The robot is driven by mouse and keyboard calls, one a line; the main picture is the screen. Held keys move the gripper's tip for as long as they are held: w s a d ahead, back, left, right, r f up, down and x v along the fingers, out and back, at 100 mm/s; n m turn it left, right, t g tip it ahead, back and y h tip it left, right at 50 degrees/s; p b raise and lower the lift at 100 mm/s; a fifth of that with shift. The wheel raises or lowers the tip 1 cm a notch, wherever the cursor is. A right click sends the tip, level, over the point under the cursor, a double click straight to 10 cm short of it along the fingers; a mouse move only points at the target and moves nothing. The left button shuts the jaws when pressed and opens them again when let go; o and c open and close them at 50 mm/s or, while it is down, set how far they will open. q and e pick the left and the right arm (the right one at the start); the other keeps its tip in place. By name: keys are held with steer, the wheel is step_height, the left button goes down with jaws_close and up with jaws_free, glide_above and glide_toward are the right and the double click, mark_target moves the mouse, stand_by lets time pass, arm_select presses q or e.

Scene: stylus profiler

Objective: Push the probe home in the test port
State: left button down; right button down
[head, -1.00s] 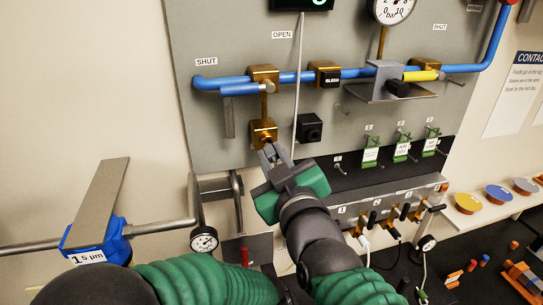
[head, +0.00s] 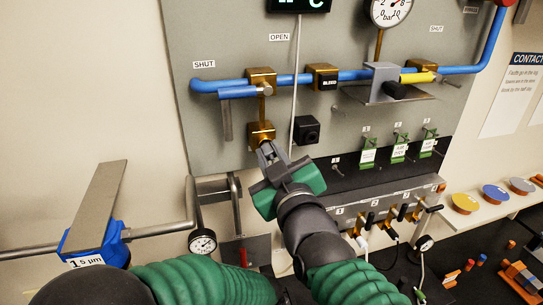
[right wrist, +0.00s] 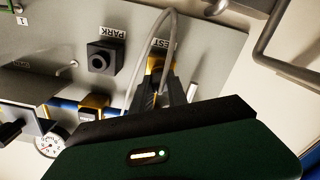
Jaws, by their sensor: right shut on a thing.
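The test port is the brass block (head: 261,132) at the lower end of the brass branch on the grey panel. It also shows in the right wrist view (right wrist: 156,64), by the TEST label. My right gripper (head: 268,152) is just below and in front of it, shut on the probe. In the right wrist view its dark fingers (right wrist: 156,98) point straight at the port. The probe is mostly hidden between the fingers, and I cannot tell how deep it sits. A pale cable (right wrist: 170,30) loops by the fingers. My left gripper is out of view.
The black PARK socket (head: 306,129) is close to the right of the port and looks empty. A blue pipe (head: 295,77) with valves runs above. A grey bent pipe (head: 235,185) and a gauge (head: 202,242) are at lower left. A manifold (head: 385,205) is at lower right.

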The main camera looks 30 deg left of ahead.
steer(key=shift+w+a, duration=0.1)
steer(key=c, duration=1.5)
jaws_free()
steer(key=shift+a, duration=0.1)
steer(key=shift+o, duration=1.3)
steer(key=shift+d, duration=0.2)
steer(key=shift+c, duration=0.3)
